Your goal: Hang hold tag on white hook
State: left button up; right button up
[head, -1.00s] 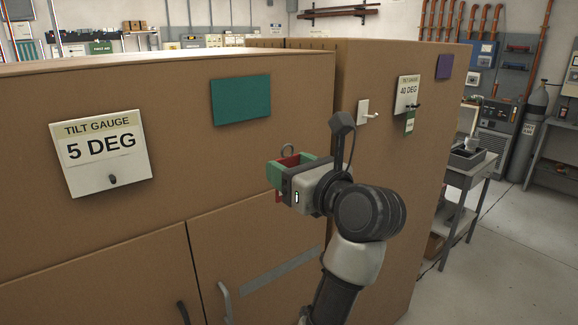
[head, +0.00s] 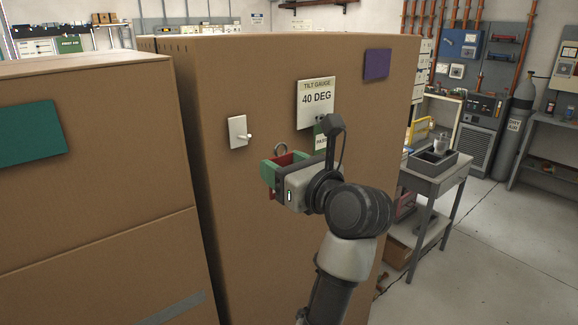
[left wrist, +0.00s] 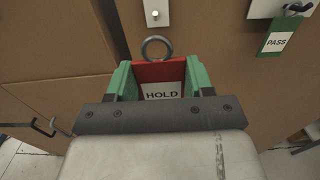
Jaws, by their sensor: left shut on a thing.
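The white hook (head: 239,132) is a white plate with a peg on the brown cabinet, left of the 40 DEG tilt gauge. It also shows at the top of the left wrist view (left wrist: 155,14). My left gripper (head: 283,165), with green fingers, is shut on the hold tag (left wrist: 162,80), which is red and white with a grey ring on top. The ring (left wrist: 157,48) stands up above the fingers. In the head view the tag is below and right of the hook, apart from it. My right gripper is not in view.
A green PASS tag (left wrist: 277,42) hangs from the 40 DEG tilt gauge (head: 316,102), close to my left arm. A purple panel (head: 376,65) is further right. A grey cart (head: 435,182) stands right of the cabinet, with open floor beyond.

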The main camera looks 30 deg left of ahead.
pick_arm(q)
jog(key=shift+s+a, duration=0.1)
jog(key=shift+a, duration=0.45)
jog(key=p+x, duration=0.1)
jog(key=x, duration=0.4)
jog(key=shift+d, duration=0.1)
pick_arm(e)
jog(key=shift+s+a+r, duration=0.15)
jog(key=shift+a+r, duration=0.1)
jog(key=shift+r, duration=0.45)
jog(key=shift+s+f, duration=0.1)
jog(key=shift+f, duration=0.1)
pick_arm(q)
jog(key=shift+a, duration=0.25)
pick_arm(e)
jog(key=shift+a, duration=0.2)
pick_arm(q)
jog(key=shift+w+a, duration=0.1)
jog(key=shift+w, duration=0.15)
jog(key=shift+x, duration=1.2)
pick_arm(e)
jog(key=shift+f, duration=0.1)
